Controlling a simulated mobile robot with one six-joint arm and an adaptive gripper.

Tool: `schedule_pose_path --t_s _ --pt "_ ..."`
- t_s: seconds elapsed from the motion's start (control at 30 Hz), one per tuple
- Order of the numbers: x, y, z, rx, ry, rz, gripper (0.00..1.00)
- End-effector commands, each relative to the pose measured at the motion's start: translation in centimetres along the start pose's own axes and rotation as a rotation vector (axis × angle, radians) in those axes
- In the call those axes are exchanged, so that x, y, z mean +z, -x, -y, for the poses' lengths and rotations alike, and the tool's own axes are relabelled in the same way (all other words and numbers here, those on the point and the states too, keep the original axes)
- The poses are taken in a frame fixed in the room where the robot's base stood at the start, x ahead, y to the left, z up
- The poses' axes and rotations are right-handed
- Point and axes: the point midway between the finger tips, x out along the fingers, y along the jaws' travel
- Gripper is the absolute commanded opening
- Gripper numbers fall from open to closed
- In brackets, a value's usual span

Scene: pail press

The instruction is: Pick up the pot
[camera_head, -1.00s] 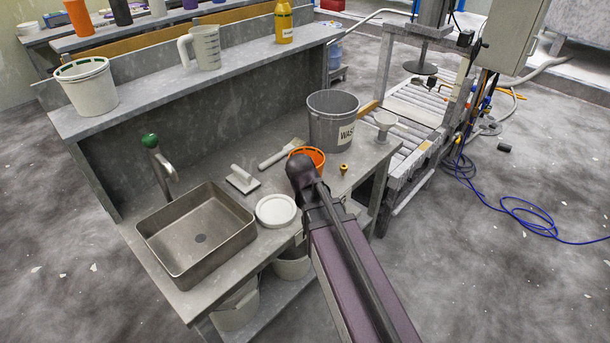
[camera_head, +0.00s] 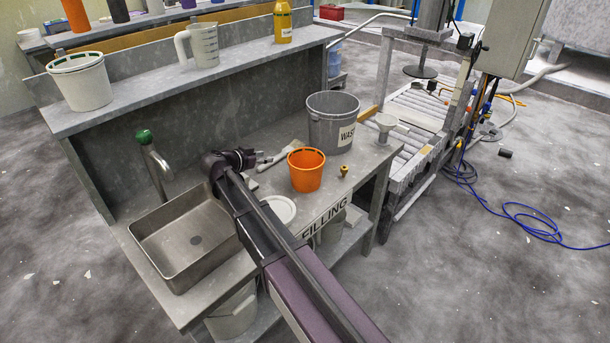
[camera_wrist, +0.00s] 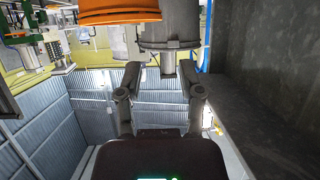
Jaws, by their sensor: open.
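The orange pot (camera_head: 307,172) stands upright on the grey bench, near its front edge. It also shows at the top of the wrist view (camera_wrist: 118,12), cut off by the frame. My gripper (camera_wrist: 160,78) is open, with nothing between its two fingers. In the head view the dark wrist end of my arm is over the bench left of the pot, apart from it. The fingertips are hard to make out there.
A grey waste bin (camera_head: 332,122) stands just behind the pot. A white lid (camera_head: 281,211) and a brush (camera_head: 277,156) lie to the left. The sink (camera_head: 185,240) is farther left.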

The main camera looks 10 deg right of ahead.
Motion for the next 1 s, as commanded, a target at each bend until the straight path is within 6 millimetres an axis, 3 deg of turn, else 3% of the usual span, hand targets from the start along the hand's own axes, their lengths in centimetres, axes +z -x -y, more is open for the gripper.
schedule_pose_path --t_s 0.43,1.0 --pt "0.2 -1.0 0.0 0.0 0.001 0.002 0.49" --pt "0.2 -8.1 0.0 0.0 0.002 0.003 0.49"
